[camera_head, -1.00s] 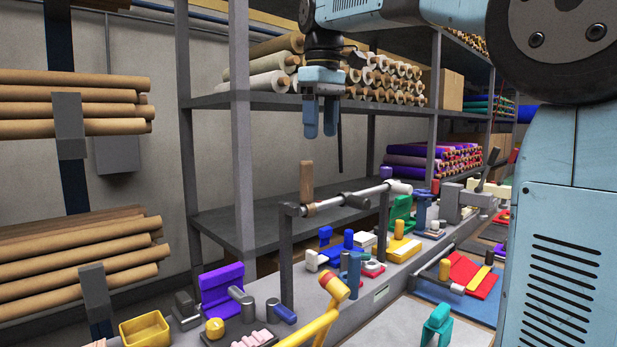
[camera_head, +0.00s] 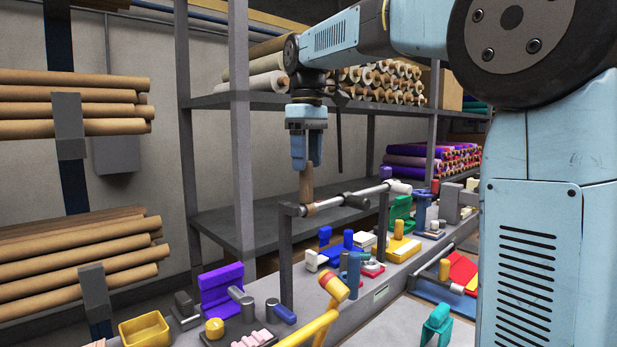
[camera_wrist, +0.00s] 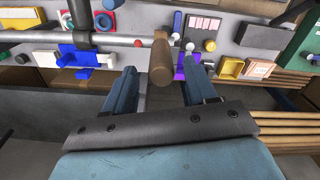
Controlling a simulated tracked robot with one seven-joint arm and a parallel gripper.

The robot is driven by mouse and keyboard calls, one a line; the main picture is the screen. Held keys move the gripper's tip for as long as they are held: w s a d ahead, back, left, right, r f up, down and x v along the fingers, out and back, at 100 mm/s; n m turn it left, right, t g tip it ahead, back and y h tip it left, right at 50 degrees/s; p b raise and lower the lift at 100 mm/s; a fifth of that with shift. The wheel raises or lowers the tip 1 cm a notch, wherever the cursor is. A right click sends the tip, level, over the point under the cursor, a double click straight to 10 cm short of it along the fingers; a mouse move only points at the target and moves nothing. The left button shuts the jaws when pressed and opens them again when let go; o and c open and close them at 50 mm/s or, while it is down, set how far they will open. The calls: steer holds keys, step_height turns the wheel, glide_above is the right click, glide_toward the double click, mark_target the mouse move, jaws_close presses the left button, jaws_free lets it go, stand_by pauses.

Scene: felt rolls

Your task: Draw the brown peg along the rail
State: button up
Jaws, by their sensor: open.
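The brown peg (camera_head: 309,184) stands upright on a collar at the left end of the metal rail (camera_head: 330,202), which is held up by two dark posts. In the wrist view the peg (camera_wrist: 160,62) points toward the camera, just ahead of and between my fingertips. The rail (camera_wrist: 120,38) runs to the left from it there. My gripper (camera_head: 309,165) points down with its fingers at the top of the peg. In the wrist view my gripper (camera_wrist: 160,82) is open, with gaps on both sides of the peg. In the head view the fingers hide the peg's upper end.
Beneath and around the rail is a grey bench crowded with a purple bracket (camera_head: 221,289), a yellow tray (camera_head: 146,330), a blue fixture (camera_head: 334,256) and a yellow handle (camera_head: 313,328). A shelf post (camera_head: 240,130) stands behind, left of my gripper.

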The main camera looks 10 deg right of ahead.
glide_above(307, 202)
steer(key=w, duration=0.1)
steer(key=shift+w+d+f, duration=0.1)
steer(key=shift+f, duration=1.05)
steer(key=shift+w+d+f, duration=0.1)
steer(key=shift+f, duration=1)
steer(key=shift+c, duration=0.3)
jaws_close()
